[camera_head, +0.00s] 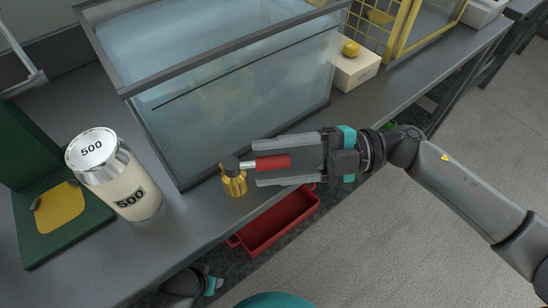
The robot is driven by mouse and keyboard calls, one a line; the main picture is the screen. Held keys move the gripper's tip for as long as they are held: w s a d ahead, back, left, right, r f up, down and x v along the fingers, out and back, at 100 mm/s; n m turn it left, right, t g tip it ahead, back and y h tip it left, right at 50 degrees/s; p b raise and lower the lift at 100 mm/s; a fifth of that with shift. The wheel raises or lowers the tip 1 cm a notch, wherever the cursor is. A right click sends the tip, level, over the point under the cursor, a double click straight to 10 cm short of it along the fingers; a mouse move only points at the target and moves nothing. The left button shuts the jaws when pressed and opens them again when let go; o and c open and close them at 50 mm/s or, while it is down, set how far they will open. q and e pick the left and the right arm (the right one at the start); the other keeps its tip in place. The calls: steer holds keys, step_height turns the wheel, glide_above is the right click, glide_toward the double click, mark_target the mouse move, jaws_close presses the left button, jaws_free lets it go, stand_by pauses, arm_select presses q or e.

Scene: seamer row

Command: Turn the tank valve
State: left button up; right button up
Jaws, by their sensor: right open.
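The tank valve (234,184) is a brass body with a dark cap at the front lower edge of the glass tank (240,100). Its lever has a short metal stem and a red grip (272,162) that points right. My right gripper (257,163) comes in from the right and is open. Its two grey fingers lie on either side of the red grip in the picture, with gaps visible between grip and fingers. I cannot tell their exact depth relative to the lever. My left gripper's fingers do not show.
A red bin (274,222) sits below the bench edge under the valve. A can-like jar marked 500 (128,190) stands left of the tank, by a green stand with a yellow pad (60,208). A white box with a yellow button (355,68) stands right of the tank.

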jaws_close()
stand_by(0.5)
stand_by(0.9)
